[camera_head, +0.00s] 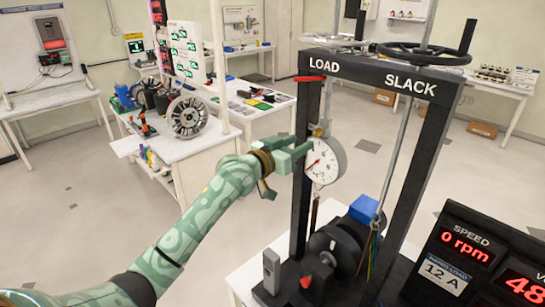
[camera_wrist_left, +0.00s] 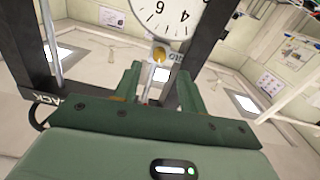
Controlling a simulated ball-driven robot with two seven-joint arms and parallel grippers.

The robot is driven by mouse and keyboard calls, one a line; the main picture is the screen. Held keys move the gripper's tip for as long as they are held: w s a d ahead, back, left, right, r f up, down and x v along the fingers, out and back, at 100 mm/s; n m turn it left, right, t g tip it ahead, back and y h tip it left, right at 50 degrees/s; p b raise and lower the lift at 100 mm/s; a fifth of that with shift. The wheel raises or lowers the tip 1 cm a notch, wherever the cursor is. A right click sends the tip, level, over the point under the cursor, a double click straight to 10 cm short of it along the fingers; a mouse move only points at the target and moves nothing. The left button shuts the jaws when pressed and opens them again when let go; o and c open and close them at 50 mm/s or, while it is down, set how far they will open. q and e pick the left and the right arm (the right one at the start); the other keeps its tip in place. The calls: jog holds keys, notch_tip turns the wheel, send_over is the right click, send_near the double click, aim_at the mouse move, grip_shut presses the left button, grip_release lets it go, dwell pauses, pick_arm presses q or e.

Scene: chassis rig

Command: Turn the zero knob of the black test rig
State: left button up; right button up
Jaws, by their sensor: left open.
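The black test rig (camera_head: 305,175) is an upright frame marked LOAD and SLACK. A round white dial (camera_head: 328,165) with a red needle hangs in it; part of the dial also shows in the left wrist view (camera_wrist_left: 168,15). The brass zero knob (camera_wrist_left: 160,53) sits at the dial's edge beside a small label, partly readable. In the head view the knob area is small, near the dial's top. My left gripper (camera_head: 300,148) is beside the dial's upper left. In the left wrist view its open fingers (camera_wrist_left: 158,73) lie either side of the line to the knob, which appears just beyond the tips.
The rig's left post (camera_head: 300,215) stands close to my left gripper. A black handwheel (camera_head: 425,54) tops the rig. A panel with red digits (camera_head: 465,245) stands at right. A white bench with a spoked wheel (camera_head: 187,117) is at left, with open floor around.

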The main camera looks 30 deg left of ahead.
pick_arm(q)
jog(key=b+v, duration=0.1)
jog(key=v, duration=0.9)
jog(key=shift+s, duration=0.2)
jog(key=shift+a+r, duration=0.1)
jog(key=shift+r, duration=0.05)
